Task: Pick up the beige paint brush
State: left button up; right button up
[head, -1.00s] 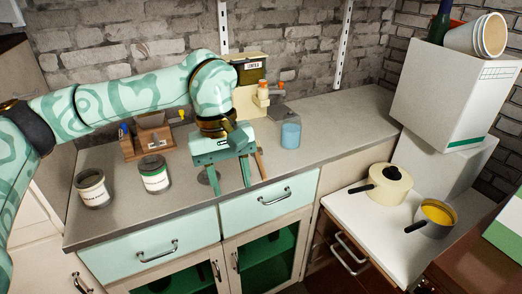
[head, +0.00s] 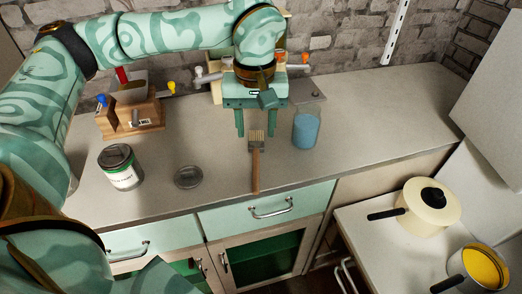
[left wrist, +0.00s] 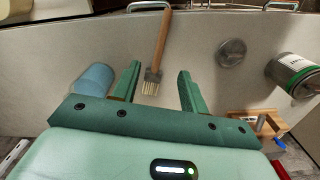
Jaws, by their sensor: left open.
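The paint brush (head: 256,160) lies on the grey counter with its wooden handle toward the front edge and its beige bristles toward the back. It also shows in the left wrist view (left wrist: 158,50), its bristle end between the two finger lines. My left gripper (head: 262,134) is open and empty, pointing down at the bristle end. In the left wrist view my left gripper (left wrist: 158,78) has its fingers spread on either side of the bristles, not touching them. The height of the fingers above the counter is hard to tell. My right gripper is not in view.
A blue cup (head: 306,129) stands close right of the brush. A round grey lid (head: 188,177) and a paint can (head: 120,167) are to the left, with a wooden box (head: 130,116) behind. A cream pot (head: 427,207) stands on the lower white surface at right.

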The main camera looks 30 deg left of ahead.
pick_arm(q)
jog(key=b, duration=0.1)
send_over(256, 170)
jog(key=f, duration=0.6)
jog(key=shift+w+a+f, duration=0.1)
jog(key=shift+w+a, duration=0.05)
jog(key=shift+w, duration=0.25)
jog(key=shift+f, duration=0.4)
jog(key=f, duration=0.1)
jog(key=f+b, duration=0.1)
jog(key=f, duration=0.1)
jog(key=f+b, duration=0.1)
jog(key=f, duration=0.1)
jog(key=shift+s+f, duration=0.1)
jog(key=shift+s, duration=0.3)
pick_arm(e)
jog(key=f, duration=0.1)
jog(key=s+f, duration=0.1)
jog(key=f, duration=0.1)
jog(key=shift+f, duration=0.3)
pick_arm(q)
grip_shut()
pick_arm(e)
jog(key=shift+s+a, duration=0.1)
